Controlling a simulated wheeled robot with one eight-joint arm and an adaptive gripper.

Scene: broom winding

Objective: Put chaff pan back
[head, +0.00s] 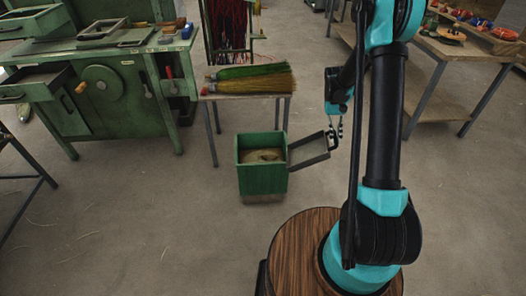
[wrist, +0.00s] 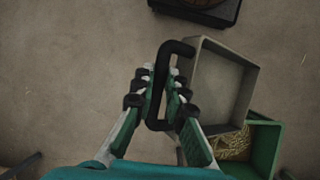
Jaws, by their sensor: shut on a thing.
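The chaff pan, a shallow grey tray (wrist: 222,82) with a black bar handle (wrist: 168,58), is in my gripper (wrist: 160,84). The fingers are shut around the handle. In the head view the pan (head: 309,151) hangs in the air, tilted, at the right side of a green open-topped box (head: 263,184), with my gripper (head: 334,134) at its right end. Its inside looks empty in the wrist view. The box holds tan chaff (wrist: 235,146). The pan overlaps the box's edge in the wrist view; I cannot tell if they touch.
A small table (head: 247,95) with green and straw-coloured broom heads (head: 250,78) stands behind the box. A green machine bench (head: 105,90) with an open drawer (head: 35,82) is at the left. A wooden workbench (head: 450,45) is at the right. The floor between is mostly clear.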

